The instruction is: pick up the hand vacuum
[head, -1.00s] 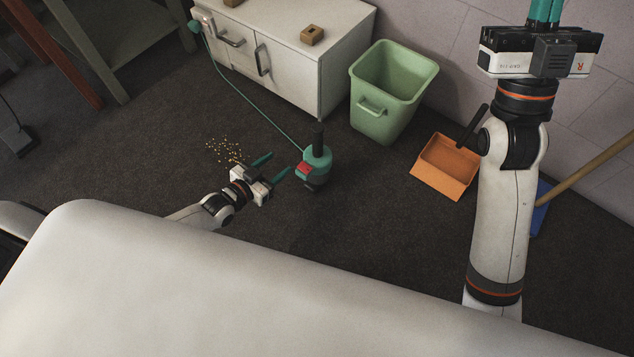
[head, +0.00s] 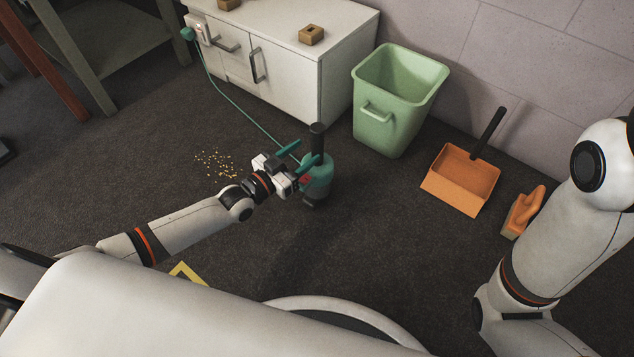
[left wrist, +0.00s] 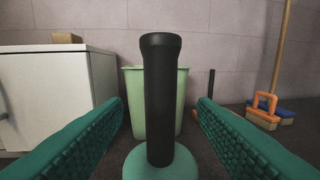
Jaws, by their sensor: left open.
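The hand vacuum (head: 317,176) stands upright on the dark carpet, with a teal body, a black upright handle and a red patch on its side. A teal cord runs from it to the cabinet. My left gripper (head: 304,155) is open at the vacuum, its teal fingers on either side of the black handle. In the left wrist view the handle (left wrist: 162,95) rises between the two open fingers, with visible gaps on both sides. The teal top of the vacuum shows below it. My right arm is at the right of the head view, but its gripper is out of frame.
A white cabinet (head: 285,70) stands behind, with small wooden blocks on top. A green bin (head: 385,120) is beside it. An orange dustpan (head: 460,180) and orange brush (head: 522,210) lie to the right. Crumbs (head: 215,162) lie on the carpet left of the vacuum.

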